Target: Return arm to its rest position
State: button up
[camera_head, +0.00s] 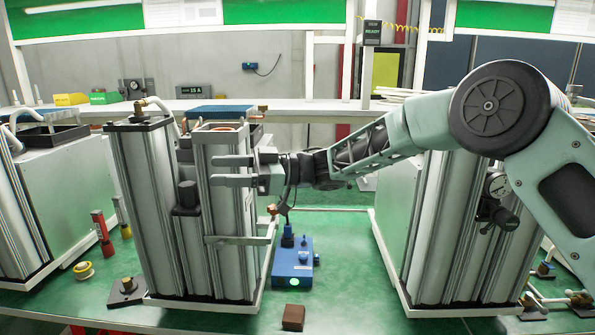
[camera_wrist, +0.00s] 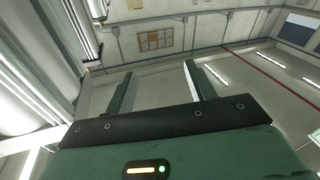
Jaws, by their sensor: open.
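My gripper (camera_head: 232,170) is at the middle left of the head view, at the end of my outstretched arm. Its two fingers point left, one above the other, across the front of the right-hand column (camera_head: 228,215) of the left sieve unit. I cannot tell from the head view whether they touch the column. In the wrist view my gripper (camera_wrist: 158,85) has its two fingers wide apart with nothing between them. A grey-white column face (camera_wrist: 35,70) fills the left of that view, close to the fingers.
A second unit of columns (camera_head: 440,230) stands to the right, under my arm. A blue box (camera_head: 292,265) and a brown block (camera_head: 293,317) lie on the green bench between the units. A white shelf (camera_head: 320,106) runs behind. The gap between the units is mostly free.

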jog(key=s+d+f+m+t+h+b, duration=0.6)
jog(key=s+d+f+m+t+h, duration=0.3)
jog(key=s+d+f+m+h, duration=0.75)
jog(key=s+d+f+g, duration=0.2)
jog(key=s+d, duration=0.3)
jog(key=s, duration=0.3)
jog(key=s+d+f+n+g+h, duration=0.1)
jog(key=s+d+f+g, duration=0.1)
jog(key=s+d, duration=0.4)
jog(key=shift+s+d+f+b, duration=0.15)
jog(key=shift+s+f+b, duration=0.3)
jog(key=shift+s, duration=0.8)
